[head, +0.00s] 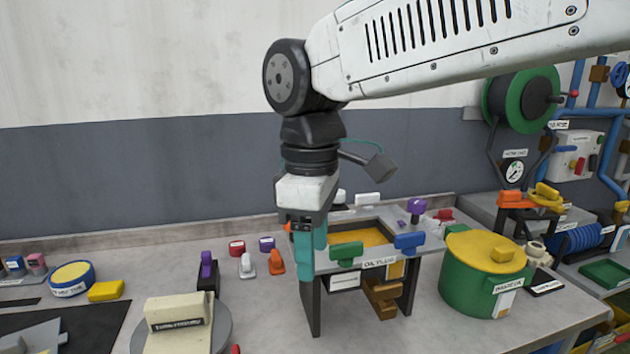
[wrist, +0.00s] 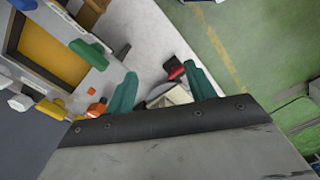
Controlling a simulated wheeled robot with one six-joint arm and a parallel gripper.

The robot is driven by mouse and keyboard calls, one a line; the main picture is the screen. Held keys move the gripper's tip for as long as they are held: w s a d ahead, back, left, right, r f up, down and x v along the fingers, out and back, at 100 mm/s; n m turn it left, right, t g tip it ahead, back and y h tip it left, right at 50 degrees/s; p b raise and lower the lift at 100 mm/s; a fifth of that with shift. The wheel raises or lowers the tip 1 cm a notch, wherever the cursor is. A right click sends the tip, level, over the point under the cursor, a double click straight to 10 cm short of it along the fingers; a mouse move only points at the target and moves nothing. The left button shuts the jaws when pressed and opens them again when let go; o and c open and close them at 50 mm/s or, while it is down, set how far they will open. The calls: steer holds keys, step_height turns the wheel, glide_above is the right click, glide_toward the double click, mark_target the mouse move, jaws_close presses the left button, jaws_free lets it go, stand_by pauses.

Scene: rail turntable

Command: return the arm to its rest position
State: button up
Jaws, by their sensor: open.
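My arm reaches in from the upper right in the head view and bends down at the wrist. My gripper (head: 309,272) points down with teal fingers, in front of the left side of a small stand (head: 345,268) with an orange-yellow top recess. In the wrist view my gripper (wrist: 162,78) has its two teal fingers spread apart with nothing held between them. Beyond the fingers, the wrist view shows part of a cream block (wrist: 172,97) and a red piece (wrist: 174,72). The fingertips overlap the stand in the head view, so I cannot tell the exact gap.
A green pot (head: 470,290) with a yellow lid stands right of the stand. A round grey turntable (head: 222,330) carries the cream block (head: 180,335) at the front left. Small coloured parts lie along the bench's back. A green hose reel (head: 530,98) hangs at the right.

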steer(key=s+d+f+m, duration=0.2)
steer(key=s+d+m, duration=0.2)
steer(key=d, duration=0.5)
steer(key=s+d+f+m+t, duration=0.1)
steer(key=s+d+f+m, duration=0.2)
steer(key=d+m, duration=0.3)
steer(key=s+d+f+m, duration=0.3)
steer(key=s+d+m, duration=0.2)
steer(key=d, duration=0.7)
steer(key=shift+s+f+t, duration=0.15)
steer(key=shift+s+t, duration=0.1)
steer(key=shift+t, duration=0.15)
steer(key=shift+a, duration=0.1)
